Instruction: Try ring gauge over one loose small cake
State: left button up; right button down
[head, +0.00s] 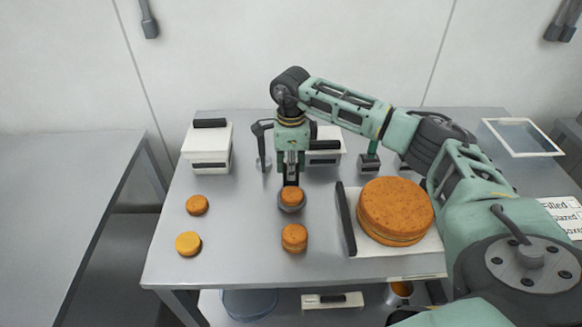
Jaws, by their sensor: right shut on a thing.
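My right gripper (291,180) points down near the middle of the table, its fingers at the far edge of a small orange-brown cake (291,196). It is shut on what looks like the ring gauge (291,208), a dark grey band around the lower part of this cake. The fingers hide the far side, so I cannot tell how closely the ring fits. Another small cake (294,238) stands just in front, apart from the ring. Two more small cakes, one browner (197,205) and one yellower (188,243), stand at the left. My left gripper is out of view.
A large round cake (395,208) sits on a white board (427,243) at the right, with a dark bar (346,219) along its left side. White boxes (207,147) (325,148) and a green-grey tool (369,160) stand at the back.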

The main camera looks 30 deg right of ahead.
jog(key=shift+f+b, duration=0.7)
jog(key=shift+f, duration=0.35)
jog(key=shift+r, duration=0.15)
dwell(1.0)
jog(key=shift+r+p, duration=3)
jog(key=shift+r, duration=1.8)
